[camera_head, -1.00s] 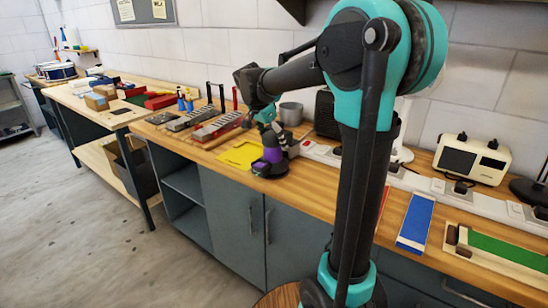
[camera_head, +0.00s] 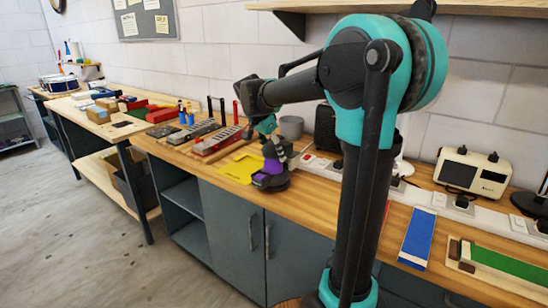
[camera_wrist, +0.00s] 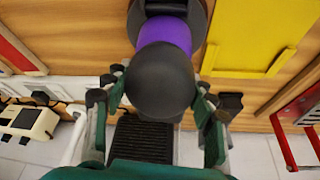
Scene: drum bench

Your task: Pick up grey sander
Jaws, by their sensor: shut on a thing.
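The grey sander (camera_head: 269,181) is on the wooden bench beside a yellow sheet, with a dark rounded body and a purple band. In the wrist view its dark round knob (camera_wrist: 160,80) fills the middle, with the purple band (camera_wrist: 165,36) beyond it. My gripper (camera_head: 268,130) comes down from above onto the sander. In the wrist view my gripper (camera_wrist: 158,100) has its fingers on both sides of the knob, shut on it. The base of the sander is partly cut off in the wrist view. I cannot tell whether any gap lies under it.
A yellow sheet (camera_head: 240,168) lies left of the sander. Red and grey racks (camera_head: 215,140) and a grey cup (camera_head: 291,127) stand close by. A white power strip (camera_head: 425,205) runs along the back. A blue block (camera_head: 416,238) lies to the right.

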